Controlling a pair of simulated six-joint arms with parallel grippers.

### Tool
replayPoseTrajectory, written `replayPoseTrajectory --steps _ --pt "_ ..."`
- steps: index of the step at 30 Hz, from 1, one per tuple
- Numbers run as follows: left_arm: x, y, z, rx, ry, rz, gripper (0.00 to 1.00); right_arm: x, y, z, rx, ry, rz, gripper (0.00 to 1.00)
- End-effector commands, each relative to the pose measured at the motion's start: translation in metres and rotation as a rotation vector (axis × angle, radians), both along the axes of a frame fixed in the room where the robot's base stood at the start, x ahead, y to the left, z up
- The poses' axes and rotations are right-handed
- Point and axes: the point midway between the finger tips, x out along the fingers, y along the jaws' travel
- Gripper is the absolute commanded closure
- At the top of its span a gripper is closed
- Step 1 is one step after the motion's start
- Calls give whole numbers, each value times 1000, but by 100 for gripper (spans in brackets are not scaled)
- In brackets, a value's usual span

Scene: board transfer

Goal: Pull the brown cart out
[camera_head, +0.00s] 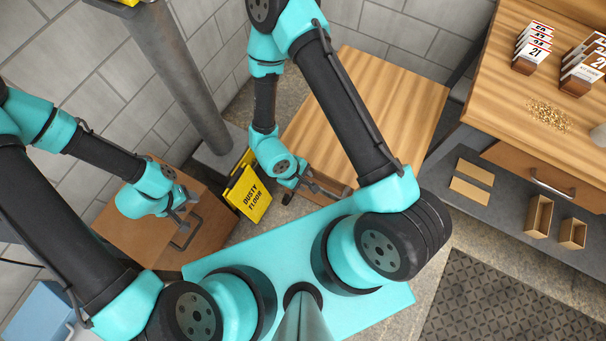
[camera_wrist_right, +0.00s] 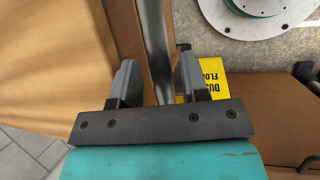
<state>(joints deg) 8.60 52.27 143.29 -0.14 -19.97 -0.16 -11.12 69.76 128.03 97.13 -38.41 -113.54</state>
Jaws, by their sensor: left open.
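A brown box-like cart (camera_head: 140,226) stands at the lower left in the head view, with a dark handle (camera_head: 187,236) on its front. My left gripper (camera_head: 185,212) is open above that handle, and the handle does not look gripped. A larger cart or table with a light wooden top (camera_head: 390,95) stands in the middle. My right gripper (camera_head: 303,188) is at its near left corner. In the right wrist view, a metal bar (camera_wrist_right: 152,30) runs between the right gripper's fingers (camera_wrist_right: 158,88). I cannot tell whether they press on it.
A yellow "DUSTY FLOUR" sign (camera_head: 247,190) stands between the two brown pieces, near a grey post (camera_head: 180,75). A wooden workbench (camera_head: 490,90) with number cards, a drawer and small boxes is at the right. A dark mat (camera_head: 510,305) lies on the floor at lower right.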

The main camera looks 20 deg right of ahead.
Motion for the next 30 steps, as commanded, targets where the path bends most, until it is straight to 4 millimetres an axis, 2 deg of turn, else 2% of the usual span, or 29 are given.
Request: replayPoseTrajectory --steps 2,14,20,30 --pt "0 0 0 0 0 0 52 0 0 0 -1 1 0 52" --pt "0 0 0 0 0 0 52 1 2 6 -2 0 -1 52" --pt "0 0 0 0 0 0 52 5 10 26 0 -2 0 52" --pt "0 0 0 0 0 0 52 16 30 74 -1 -3 -1 52"
